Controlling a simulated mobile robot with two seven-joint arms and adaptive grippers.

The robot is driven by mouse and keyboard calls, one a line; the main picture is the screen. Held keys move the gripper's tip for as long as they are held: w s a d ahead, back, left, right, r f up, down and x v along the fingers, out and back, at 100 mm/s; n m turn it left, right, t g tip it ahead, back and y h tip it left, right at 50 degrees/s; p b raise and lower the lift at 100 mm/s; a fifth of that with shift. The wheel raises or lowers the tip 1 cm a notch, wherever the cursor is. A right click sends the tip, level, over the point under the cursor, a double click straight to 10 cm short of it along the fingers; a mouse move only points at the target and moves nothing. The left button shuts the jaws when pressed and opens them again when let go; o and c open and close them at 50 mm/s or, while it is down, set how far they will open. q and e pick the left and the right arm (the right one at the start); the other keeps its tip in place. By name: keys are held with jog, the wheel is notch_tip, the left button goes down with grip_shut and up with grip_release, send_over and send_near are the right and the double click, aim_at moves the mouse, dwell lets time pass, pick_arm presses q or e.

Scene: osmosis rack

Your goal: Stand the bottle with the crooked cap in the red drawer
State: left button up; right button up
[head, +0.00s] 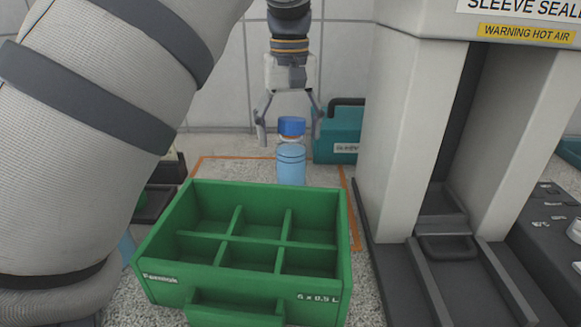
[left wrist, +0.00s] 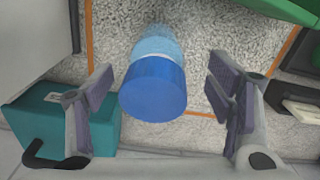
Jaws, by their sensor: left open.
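A light blue bottle (head: 291,165) with a blue cap (head: 291,126) stands upright on the speckled surface just behind a green crate. The cap seems to sit slightly tilted, but I cannot be sure. My left gripper (head: 290,132) points down over the bottle, open, with one finger on each side of the cap and not closed on it. In the left wrist view the blue cap (left wrist: 153,90) lies between the spread fingers, with gaps on both sides. I see no red drawer. My right gripper is not in view.
The empty divided green crate (head: 342,235) stands in front of the bottle. A teal case (head: 338,128) is close behind right. A grey sealing machine (head: 405,130) stands at right. An orange line (head: 343,178) marks the surface. My arm covers the left side.

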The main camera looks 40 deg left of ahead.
aim_at(292, 147)
pick_arm(q)
notch_tip(292, 147, down, 4)
jog(key=shift+w+d+f, duration=0.1)
jog(key=shift+w+d, duration=0.05)
jog(key=c, duration=1.7)
jog(key=shift+o, duration=0.2)
jog(key=shift+r, duration=0.2)
